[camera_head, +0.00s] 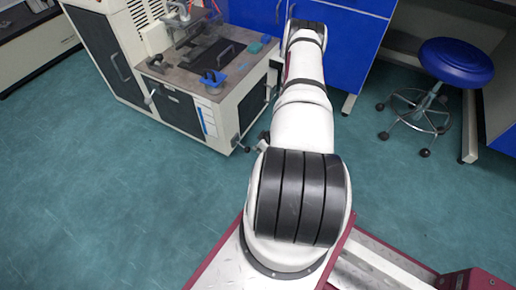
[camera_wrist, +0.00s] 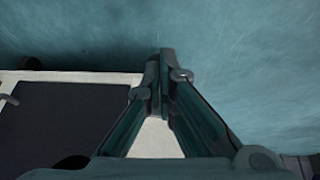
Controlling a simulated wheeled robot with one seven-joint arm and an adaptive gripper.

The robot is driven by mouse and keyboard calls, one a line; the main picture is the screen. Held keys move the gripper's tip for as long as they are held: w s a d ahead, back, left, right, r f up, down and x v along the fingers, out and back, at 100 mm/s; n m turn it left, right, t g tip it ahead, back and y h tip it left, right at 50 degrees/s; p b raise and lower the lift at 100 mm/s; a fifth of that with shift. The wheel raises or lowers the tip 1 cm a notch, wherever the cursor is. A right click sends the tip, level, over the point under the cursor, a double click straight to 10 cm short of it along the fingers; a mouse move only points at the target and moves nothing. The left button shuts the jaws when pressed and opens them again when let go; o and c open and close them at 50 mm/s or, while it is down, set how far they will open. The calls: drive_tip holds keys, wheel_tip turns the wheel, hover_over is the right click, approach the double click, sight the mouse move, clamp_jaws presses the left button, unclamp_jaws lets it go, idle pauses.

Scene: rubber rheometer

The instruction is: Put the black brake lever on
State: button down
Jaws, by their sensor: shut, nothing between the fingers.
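In the head view a small dark lever-like part (camera_head: 239,145) sits low at the right front corner of the white machine (camera_head: 232,122), close to the floor. It is too small to tell whether it is up or down, or whether it is the black brake lever. In the wrist view my gripper (camera_wrist: 164,60) is shut and empty, its fingertips together. The fingertips show just right of the machine's pale edge (camera_wrist: 85,76), against the floor. I cannot make out the lever in the wrist view. My arm covers part of the head view, and I cannot make out the gripper clearly there.
The machine top carries a dark plate (camera_head: 207,56) and small blue parts. A dark front panel (camera_head: 180,108) has a handle. Blue cabinets (camera_head: 345,45) stand behind my arm. A blue stool (camera_head: 455,62) is at the right. The green floor (camera_head: 130,190) at the left is clear.

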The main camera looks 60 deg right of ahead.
drive_tip(key=s+r+p, duration=0.2)
drive_tip(key=s+r, duration=0.2)
drive_tip(key=s, duration=0.3)
drive_tip(key=shift+s+p, duration=0.25)
drive_tip(key=shift+p, duration=0.1)
